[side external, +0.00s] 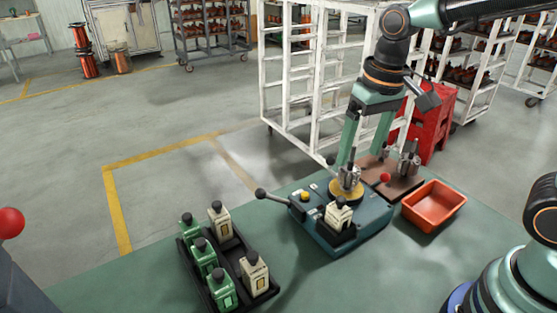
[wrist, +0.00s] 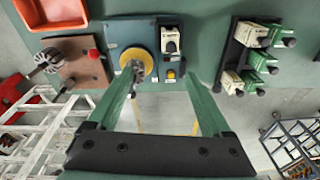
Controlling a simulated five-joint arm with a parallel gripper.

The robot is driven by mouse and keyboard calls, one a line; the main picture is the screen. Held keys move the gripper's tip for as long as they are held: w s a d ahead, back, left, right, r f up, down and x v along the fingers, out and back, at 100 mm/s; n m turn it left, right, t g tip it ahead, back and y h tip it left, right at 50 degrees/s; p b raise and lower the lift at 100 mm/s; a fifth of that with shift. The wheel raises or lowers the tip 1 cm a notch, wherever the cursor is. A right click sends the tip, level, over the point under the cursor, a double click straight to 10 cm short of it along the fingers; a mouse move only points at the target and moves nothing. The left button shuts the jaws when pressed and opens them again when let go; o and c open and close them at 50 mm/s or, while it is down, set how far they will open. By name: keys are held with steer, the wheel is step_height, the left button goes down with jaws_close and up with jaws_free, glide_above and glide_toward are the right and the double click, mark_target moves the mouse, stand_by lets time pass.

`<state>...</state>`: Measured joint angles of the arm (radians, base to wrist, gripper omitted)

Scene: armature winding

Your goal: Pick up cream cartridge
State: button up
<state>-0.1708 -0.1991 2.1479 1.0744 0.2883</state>
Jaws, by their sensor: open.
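Two cream cartridges with black caps stand in the black tray (side external: 269,290): one at the back right (side external: 220,222), one at the front right (side external: 255,274). In the wrist view they show at the upper (wrist: 249,34) and lower (wrist: 232,81) parts of the tray. A third cream cartridge (side external: 338,215) sits in the holder of the blue machine (side external: 368,226); it also shows in the wrist view (wrist: 171,42). My gripper (side external: 364,155) is open and empty above the machine, near the metal armature (side external: 349,178) on the yellow disc. In the wrist view its fingers (wrist: 163,82) are wide apart.
Several green cartridges (side external: 202,256) share the black tray. A lever with a black knob (side external: 261,193) sticks out from the machine's left. A brown board (side external: 377,165) with metal parts and an orange bin (side external: 434,206) lie to the right. White racks (side external: 300,90) stand behind the bench.

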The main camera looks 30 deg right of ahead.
mark_target(341, 198)
steer(key=shift+w+a+f+g, duration=0.25)
steer(key=shift+a+f+g, duration=0.1)
steer(key=shift+a+f, duration=0.15)
steer(key=shift+w+a+f+g, duration=0.2)
steer(key=shift+a+f+g, duration=0.15)
steer(key=shift+a+f, duration=0.1)
steer(key=shift+f, duration=0.3)
step_height(341, 198, down, 6)
steer(key=shift+f, duration=0.15)
steer(key=shift+s+a+f, duration=0.1)
steer(key=shift+a+f, duration=0.05)
steer(key=shift+f, duration=1.15)
steer(key=shift+s+a+f, duration=0.1)
steer(key=shift+f, duration=1.2)
jaws_close()
